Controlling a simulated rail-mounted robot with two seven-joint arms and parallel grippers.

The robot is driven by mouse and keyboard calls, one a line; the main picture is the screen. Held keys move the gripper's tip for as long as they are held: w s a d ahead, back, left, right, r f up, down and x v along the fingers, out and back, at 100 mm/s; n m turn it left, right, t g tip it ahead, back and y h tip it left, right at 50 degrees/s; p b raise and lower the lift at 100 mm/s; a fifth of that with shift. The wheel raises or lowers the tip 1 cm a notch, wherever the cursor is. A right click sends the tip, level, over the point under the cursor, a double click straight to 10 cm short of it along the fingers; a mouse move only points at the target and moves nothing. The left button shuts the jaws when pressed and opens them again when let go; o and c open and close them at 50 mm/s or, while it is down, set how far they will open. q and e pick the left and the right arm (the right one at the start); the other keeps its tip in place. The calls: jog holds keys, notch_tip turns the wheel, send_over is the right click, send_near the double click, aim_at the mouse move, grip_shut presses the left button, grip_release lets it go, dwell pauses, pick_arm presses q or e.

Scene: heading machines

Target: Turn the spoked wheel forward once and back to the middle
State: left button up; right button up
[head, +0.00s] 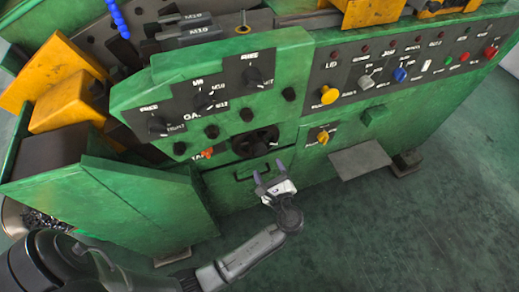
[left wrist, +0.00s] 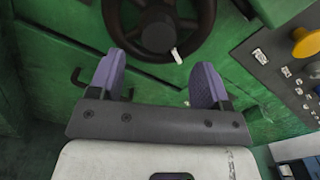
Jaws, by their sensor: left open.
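The spoked wheel (head: 255,142) is a dark handwheel on the front of the green machine, below the knob panel. In the left wrist view the wheel (left wrist: 157,28) shows at the top, with its spokes, dark hub and a small pale handle (left wrist: 176,55) at its lower rim. My left gripper (head: 269,172) is just below and in front of the wheel, its two purple fingers spread apart. In the left wrist view the left gripper (left wrist: 158,80) is open and empty, its fingertips below the wheel's rim and apart from it. My right gripper is not in view.
Black knobs (head: 204,101) sit on the panel above the wheel, with an orange-red knob (head: 207,153) left of it. A yellow knob (head: 323,138) is to the right. A flat plate (head: 360,160) juts out at the lower right. The floor (head: 400,230) in front is clear.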

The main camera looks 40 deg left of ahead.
aim_at(261, 153)
pick_arm(q)
jog(key=b+x, duration=0.1)
jog(key=x, duration=0.7)
jog(key=shift+w+a, duration=0.1)
jog(key=shift+a, duration=0.2)
jog(key=c, duration=1.3)
